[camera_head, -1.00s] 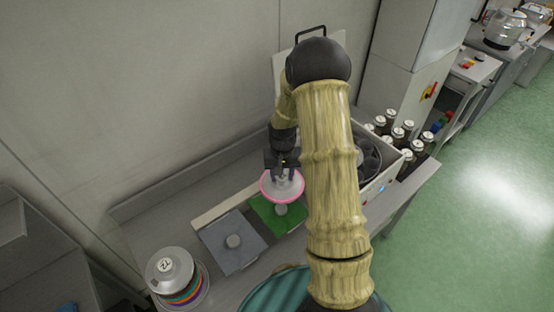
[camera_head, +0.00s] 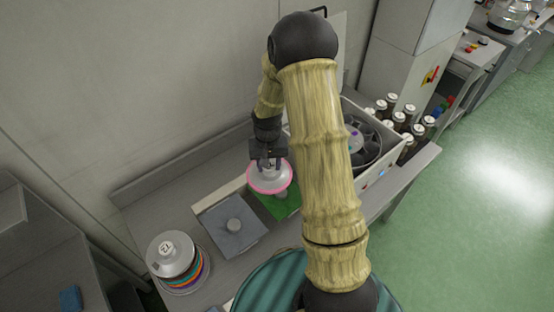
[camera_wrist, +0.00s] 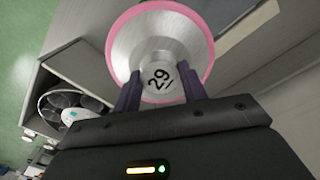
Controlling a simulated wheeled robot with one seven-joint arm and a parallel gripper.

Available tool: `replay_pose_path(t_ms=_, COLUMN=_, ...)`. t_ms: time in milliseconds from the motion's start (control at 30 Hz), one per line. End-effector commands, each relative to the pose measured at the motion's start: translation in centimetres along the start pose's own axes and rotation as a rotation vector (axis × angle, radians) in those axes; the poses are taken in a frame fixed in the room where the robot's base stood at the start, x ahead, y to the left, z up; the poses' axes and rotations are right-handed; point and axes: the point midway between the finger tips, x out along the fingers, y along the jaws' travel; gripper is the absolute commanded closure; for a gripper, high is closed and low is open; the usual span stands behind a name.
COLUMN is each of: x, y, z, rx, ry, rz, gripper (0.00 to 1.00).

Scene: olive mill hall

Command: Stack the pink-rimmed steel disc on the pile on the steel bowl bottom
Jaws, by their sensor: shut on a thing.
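The pink-rimmed steel disc (camera_head: 269,177) hangs from my gripper (camera_head: 268,164) over the green square plate (camera_head: 277,204). In the wrist view the disc (camera_wrist: 127,40) has a raised hub marked 29, and my gripper's two fingers (camera_wrist: 160,90) are shut on that hub. The steel bowl pile (camera_head: 172,253) stands at the lower left of the head view. It has a grey steel disc on top, several coloured rims below it, and a wider steel base (camera_head: 188,288). My gripper is to the right of the pile and apart from it.
A white box with a fan-like round part (camera_head: 372,180) stands at the right, with several capped jars (camera_head: 408,118) behind. The wall rises behind the bench.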

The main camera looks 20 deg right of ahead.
Motion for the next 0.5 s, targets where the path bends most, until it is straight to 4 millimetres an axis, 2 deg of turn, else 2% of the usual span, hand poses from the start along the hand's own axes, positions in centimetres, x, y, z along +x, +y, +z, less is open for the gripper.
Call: replay_pose_path(t_ms=500, x=0.1, y=-5.8, z=3.6, rx=-0.056, ry=0.000, rz=0.000, gripper=0.66)
